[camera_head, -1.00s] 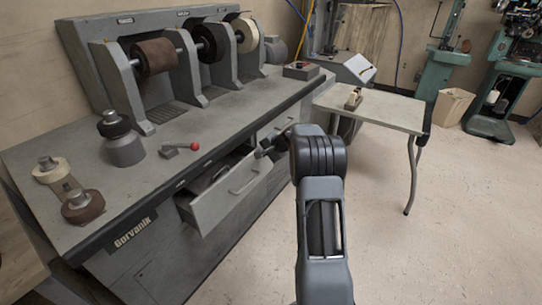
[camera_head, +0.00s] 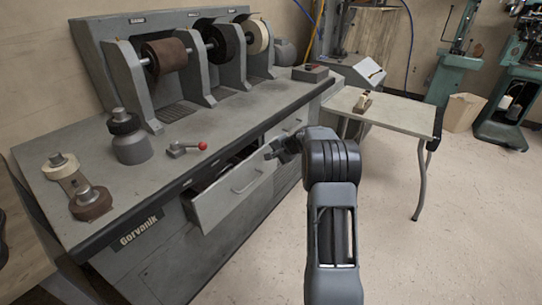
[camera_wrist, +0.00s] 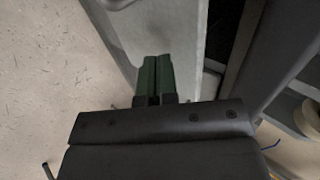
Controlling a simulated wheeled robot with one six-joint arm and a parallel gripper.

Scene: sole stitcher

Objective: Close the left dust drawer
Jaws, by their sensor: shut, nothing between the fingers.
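The left dust drawer (camera_head: 228,200) is a grey drawer in the front of the grinding bench. It is pulled out, with a bar handle on its face and its dark inside showing behind the front. My gripper (camera_head: 272,152) is at the right part of the drawer front, near its top edge. In the wrist view my gripper's green fingers (camera_wrist: 155,76) are together and empty, over a light grey panel (camera_wrist: 125,35) that looks like the drawer front. I cannot tell whether they touch it. My arm hides part of the bench front to the right.
A second drawer front (camera_head: 290,122) sits further right. A small table (camera_head: 395,115) stands at the right. The floor before the bench is clear.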

